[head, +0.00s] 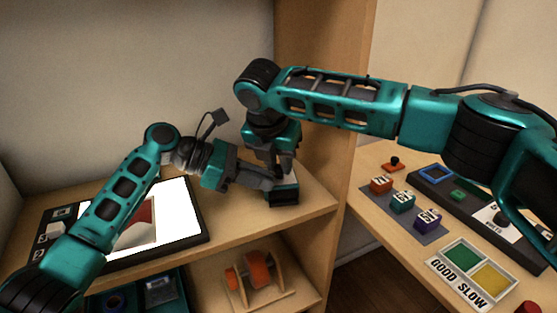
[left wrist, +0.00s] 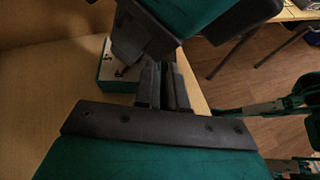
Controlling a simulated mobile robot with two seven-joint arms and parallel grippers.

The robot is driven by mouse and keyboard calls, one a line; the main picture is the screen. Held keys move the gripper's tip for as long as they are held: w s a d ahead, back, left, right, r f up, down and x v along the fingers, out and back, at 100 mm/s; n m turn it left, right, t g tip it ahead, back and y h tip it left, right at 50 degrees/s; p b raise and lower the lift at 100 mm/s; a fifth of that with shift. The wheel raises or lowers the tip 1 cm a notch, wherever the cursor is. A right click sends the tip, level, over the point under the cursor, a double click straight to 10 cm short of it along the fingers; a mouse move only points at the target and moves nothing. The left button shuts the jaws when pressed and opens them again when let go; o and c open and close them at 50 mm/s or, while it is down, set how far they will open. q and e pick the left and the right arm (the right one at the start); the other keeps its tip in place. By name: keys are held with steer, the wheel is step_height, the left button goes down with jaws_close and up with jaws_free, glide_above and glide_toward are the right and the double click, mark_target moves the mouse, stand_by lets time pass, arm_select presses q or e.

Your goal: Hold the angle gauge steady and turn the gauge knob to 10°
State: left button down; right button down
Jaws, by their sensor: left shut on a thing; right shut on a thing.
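The angle gauge (head: 285,197), a small dark box with a pale upper part, stands on the wooden shelf near its right end. It also shows in the left wrist view as a teal-sided box with a white face (left wrist: 117,68). My left gripper (head: 268,185) reaches in from the left and is shut on the gauge's side. My right gripper (head: 284,170) comes down from above and is shut at the top of the gauge, on the knob. The knob and the angle reading are hidden by the fingers.
A lit tablet-like panel (head: 187,222) lies on the shelf at the left. An orange spool on a wooden stand (head: 252,278) sits below. On the right table are several small coloured blocks (head: 402,200), a dark tray (head: 470,204) and a GOOD/SLOW sign (head: 462,290). A wooden upright (head: 320,60) stands behind the grippers.

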steer(key=shift+a+f, duration=0.1)
steer(key=shift+a, duration=0.1)
steer(key=m, duration=0.2)
steer(key=m+g+h, duration=0.1)
steer(key=m, duration=0.2)
steer(key=shift+w+a+m, duration=0.1)
steer(key=shift+a+m, duration=0.15)
steer(key=shift+m, duration=0.15)
steer(key=m, duration=0.2)
steer(key=m+g, duration=0.1)
steer(key=m+g+h, duration=0.1)
steer(key=m, duration=0.1)
steer(key=shift+w+r+m, duration=0.25)
steer(key=shift+w+m, duration=0.05)
steer(key=shift+f, duration=0.1)
steer(key=c, duration=0.9)
jaws_free()
steer(key=shift+a+f+g, duration=0.1)
steer(key=shift+g, duration=0.2)
steer(key=shift+c, duration=0.2)
steer(key=shift+s+f, duration=0.1)
steer(key=shift+s, duration=0.05)
